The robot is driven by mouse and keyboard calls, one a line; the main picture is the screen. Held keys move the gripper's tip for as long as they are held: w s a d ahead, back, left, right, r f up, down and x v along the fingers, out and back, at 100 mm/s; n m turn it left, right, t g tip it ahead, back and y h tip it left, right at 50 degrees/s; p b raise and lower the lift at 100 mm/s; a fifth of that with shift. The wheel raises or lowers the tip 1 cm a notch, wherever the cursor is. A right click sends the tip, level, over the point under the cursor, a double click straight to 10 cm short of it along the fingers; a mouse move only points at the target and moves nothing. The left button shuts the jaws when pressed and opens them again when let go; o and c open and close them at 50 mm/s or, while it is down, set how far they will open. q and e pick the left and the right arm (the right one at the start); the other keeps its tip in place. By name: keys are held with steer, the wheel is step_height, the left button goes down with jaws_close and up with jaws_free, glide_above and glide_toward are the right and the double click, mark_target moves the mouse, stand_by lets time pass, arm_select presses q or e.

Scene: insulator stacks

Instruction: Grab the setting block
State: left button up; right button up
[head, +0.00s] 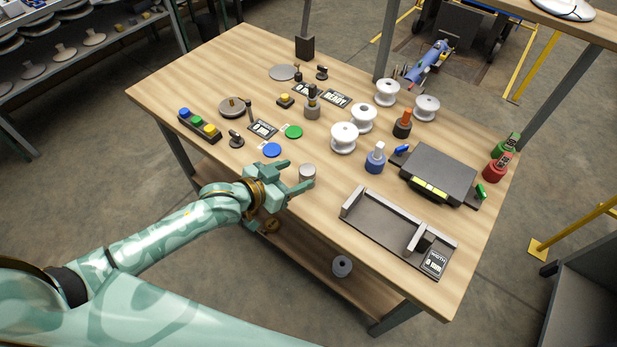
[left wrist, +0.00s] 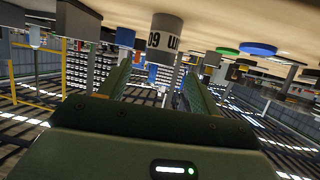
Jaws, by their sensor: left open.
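The setting block appears to be the small grey cylinder (head: 307,171) standing on the wooden table near its front edge. Nothing is held. My right gripper is not in view.
A blue disc (head: 272,150) and a green disc (head: 293,132) lie behind the cylinder. White spools (head: 344,138) stand farther back. A grey measuring cradle (head: 385,222) lies to the right, with a dark box device (head: 438,172) behind it. Bare wood surrounds the cylinder.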

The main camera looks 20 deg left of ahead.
mark_target(304, 171)
arm_select(q)
steer(key=shift+w+d+f, duration=0.1)
steer(key=shift+w+f, duration=0.1)
steer(key=shift+w, duration=0.05)
steer(key=b+x, duration=0.1)
steer(key=x, duration=0.1)
steer(key=b+x, duration=0.1)
steer(key=x, duration=0.1)
steer(key=shift+s+f, duration=0.15)
steer(key=shift+f, duration=0.05)
steer(key=shift+w+d+f, duration=0.1)
steer(key=shift+w+d, duration=0.15)
steer(key=shift+w, duration=0.2)
steer(key=shift+s, duration=0.1)
steer(key=c, duration=1)
jaws_close()
